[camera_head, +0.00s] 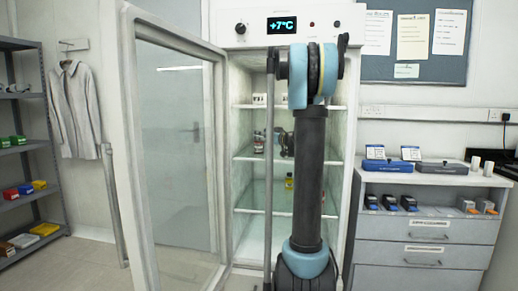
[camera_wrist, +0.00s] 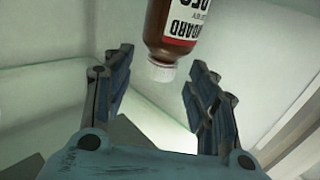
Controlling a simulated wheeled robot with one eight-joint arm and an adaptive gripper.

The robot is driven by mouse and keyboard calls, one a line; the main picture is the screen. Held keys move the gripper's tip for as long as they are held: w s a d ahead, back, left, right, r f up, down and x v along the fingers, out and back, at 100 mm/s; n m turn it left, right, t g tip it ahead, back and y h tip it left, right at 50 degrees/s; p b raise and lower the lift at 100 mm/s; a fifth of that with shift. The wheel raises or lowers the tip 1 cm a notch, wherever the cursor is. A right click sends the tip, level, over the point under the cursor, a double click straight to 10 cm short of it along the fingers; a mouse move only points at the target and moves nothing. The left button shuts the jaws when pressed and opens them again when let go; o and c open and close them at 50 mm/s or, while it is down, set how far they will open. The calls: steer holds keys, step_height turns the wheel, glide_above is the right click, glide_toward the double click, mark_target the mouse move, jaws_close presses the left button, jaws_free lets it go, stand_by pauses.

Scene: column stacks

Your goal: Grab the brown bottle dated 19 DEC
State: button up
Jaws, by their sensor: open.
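A brown bottle (camera_wrist: 176,28) with a white cap and a white-and-red label shows in the wrist view, upside down in the picture and cut off by the top edge. The label's large print is partly visible and seems to end in "DEC"; the day number cannot be read. My gripper (camera_wrist: 158,72) is open, with one blue finger on each side of the cap. The cap appears between the fingertips; I see no finger touching it. Small bottles (camera_head: 289,183) stand on a fridge shelf there, too small to read.
The fridge's glass door (camera_head: 175,150) stands open on the left. Glass shelves (camera_head: 250,209) lie above and below, with small items (camera_head: 259,146) on the middle one.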

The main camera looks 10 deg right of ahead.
steer(key=x, duration=0.2)
steer(key=shift+w+a, duration=0.2)
steer(key=shift+w, duration=0.15)
steer(key=shift+s, duration=0.1)
jaws_close()
